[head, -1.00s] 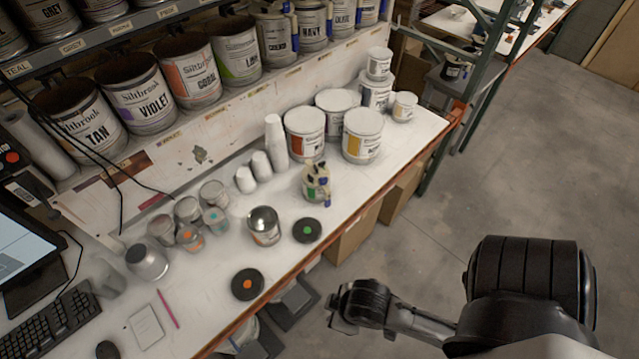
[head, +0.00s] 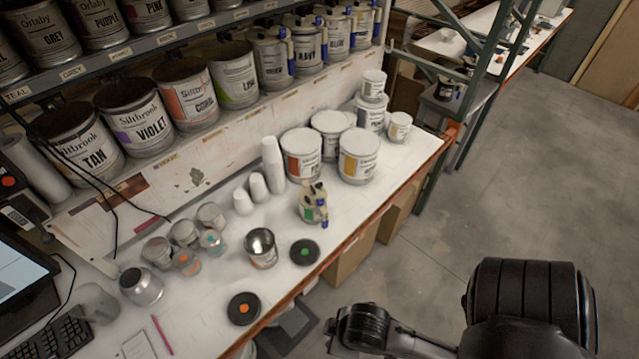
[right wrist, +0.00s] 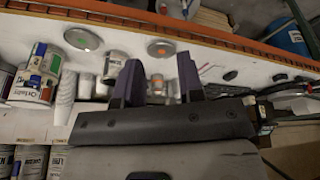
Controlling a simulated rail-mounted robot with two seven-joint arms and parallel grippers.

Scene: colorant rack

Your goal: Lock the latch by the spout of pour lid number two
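A small can with a pour lid (head: 312,203) stands upright on the bench, with a green label and blue parts on the lid and side. It also shows at the left of the right wrist view (right wrist: 37,78). I cannot read a number on the lid or tell the latch's state. Several cans with blue-handled pour lids (head: 308,42) stand on the shelf. My right gripper (right wrist: 157,78) is open, with two dark fingers apart and nothing clearly held, to the right of the can in the wrist view. My left gripper is not in view.
An open metal can (head: 261,248) and two dark discs, one green-dotted (head: 304,251), one orange-dotted (head: 243,309), lie near the bench's front edge. White cups (head: 272,165) and larger tubs (head: 358,155) stand behind. The bench right of the pour-lid can is clear.

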